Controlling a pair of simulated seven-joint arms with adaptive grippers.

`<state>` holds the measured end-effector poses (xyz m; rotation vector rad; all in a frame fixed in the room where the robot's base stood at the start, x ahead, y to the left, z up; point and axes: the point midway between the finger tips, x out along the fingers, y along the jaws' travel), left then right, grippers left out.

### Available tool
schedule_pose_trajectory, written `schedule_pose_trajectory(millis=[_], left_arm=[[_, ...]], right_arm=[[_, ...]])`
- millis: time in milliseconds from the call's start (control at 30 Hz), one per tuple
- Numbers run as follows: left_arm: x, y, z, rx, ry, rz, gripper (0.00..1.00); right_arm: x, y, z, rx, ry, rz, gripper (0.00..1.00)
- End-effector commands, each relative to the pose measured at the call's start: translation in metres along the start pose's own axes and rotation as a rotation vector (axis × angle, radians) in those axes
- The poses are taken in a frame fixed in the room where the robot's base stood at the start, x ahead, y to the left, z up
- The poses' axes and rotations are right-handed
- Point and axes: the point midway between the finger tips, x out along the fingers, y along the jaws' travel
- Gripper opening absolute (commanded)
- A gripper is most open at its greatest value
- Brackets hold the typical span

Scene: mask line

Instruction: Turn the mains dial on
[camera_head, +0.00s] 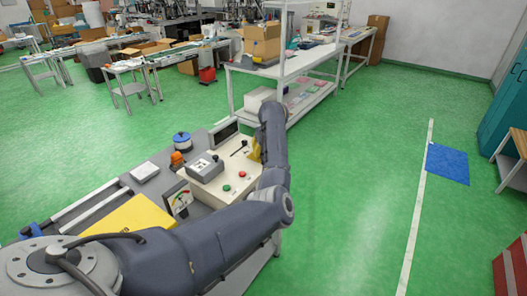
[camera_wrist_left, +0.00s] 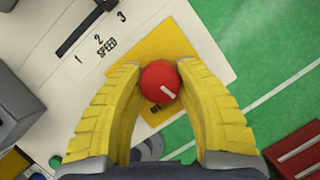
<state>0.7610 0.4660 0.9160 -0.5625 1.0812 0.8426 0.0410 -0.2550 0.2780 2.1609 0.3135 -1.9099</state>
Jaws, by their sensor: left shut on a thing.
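The mains dial (camera_wrist_left: 160,80) is a round red knob with a white pointer line. It sits on a yellow plate (camera_wrist_left: 150,45) at the edge of the cream control panel (camera_head: 215,195). In the left wrist view the pointer slants toward the lower right. My left gripper (camera_head: 254,151) has its yellow ribbed fingers on both sides of the dial, shut on it. In the head view my arm hides the dial, and only a bit of yellow shows. The lettering below the dial is mostly covered by the dial and fingers. My right gripper is in neither view.
A speed slider slot (camera_wrist_left: 80,32) marked 1, 2, 3 lies beside the yellow plate. A green button (camera_head: 227,188), a red button (camera_head: 242,175) and a grey raised box (camera_head: 205,167) are on the panel.

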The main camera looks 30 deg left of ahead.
Motion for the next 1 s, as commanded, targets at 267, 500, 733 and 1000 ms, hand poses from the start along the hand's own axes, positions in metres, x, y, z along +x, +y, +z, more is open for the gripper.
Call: schedule_pose_trajectory(millis=[267,500,733,1000], left_arm=[[0.0004,-0.0010,-0.0008,-0.227,0.003,0.095,0.06],[0.0009,0.0000,-0.0005,-0.385,0.002,0.161,0.06],[0.0011,0.0005,-0.0001,-0.483,0.001,0.201,0.06],[0.0014,0.0008,-0.0004,-0.532,0.002,0.222,0.06]], right_arm=[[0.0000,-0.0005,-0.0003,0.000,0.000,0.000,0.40],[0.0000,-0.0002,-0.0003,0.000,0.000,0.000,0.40],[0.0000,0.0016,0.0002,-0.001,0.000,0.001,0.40],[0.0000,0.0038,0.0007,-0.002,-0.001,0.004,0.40]])
